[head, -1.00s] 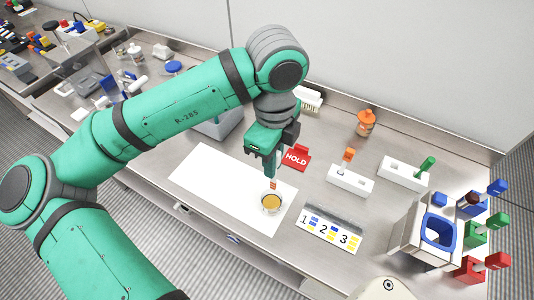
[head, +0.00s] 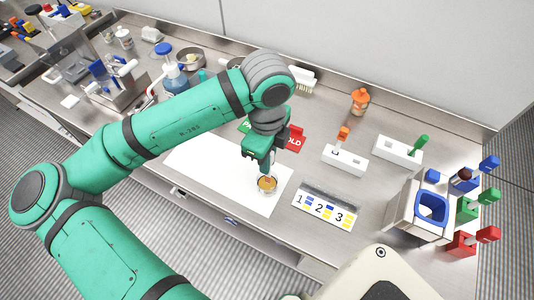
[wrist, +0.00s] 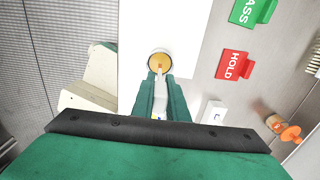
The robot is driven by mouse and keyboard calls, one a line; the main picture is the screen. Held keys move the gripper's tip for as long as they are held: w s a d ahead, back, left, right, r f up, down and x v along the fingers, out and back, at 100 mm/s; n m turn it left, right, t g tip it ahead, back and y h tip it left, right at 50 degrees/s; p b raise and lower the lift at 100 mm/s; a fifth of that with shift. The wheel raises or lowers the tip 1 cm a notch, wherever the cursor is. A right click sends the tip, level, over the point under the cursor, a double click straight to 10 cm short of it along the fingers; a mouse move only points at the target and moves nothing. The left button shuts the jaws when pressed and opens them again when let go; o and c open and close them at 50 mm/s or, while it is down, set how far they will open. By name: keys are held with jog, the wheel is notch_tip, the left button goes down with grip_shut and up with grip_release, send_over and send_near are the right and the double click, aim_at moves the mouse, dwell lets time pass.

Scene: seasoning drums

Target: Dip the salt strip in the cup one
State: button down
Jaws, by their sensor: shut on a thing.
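A small round clear cup (head: 266,186) with amber liquid stands on the white sheet (head: 215,178). It also shows in the wrist view (wrist: 159,61), just beyond my fingertips. My gripper (head: 262,172) points down right over the cup and is shut on a thin strip. The strip (wrist: 158,72) shows as a small orange-tinted end at the cup; most of it is hidden by the fingers. Its lower end overlaps the cup's opening in both views. I cannot tell whether it touches the liquid.
A card numbered 1, 2, 3 (head: 325,207) lies right of the sheet. A red HOLD sign (head: 294,141) stands behind my gripper. A blue-rimmed bin (head: 432,208) is at the right.

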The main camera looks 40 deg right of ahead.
jog(key=shift+f, duration=2.3)
jog(key=shift+r, duration=6.1)
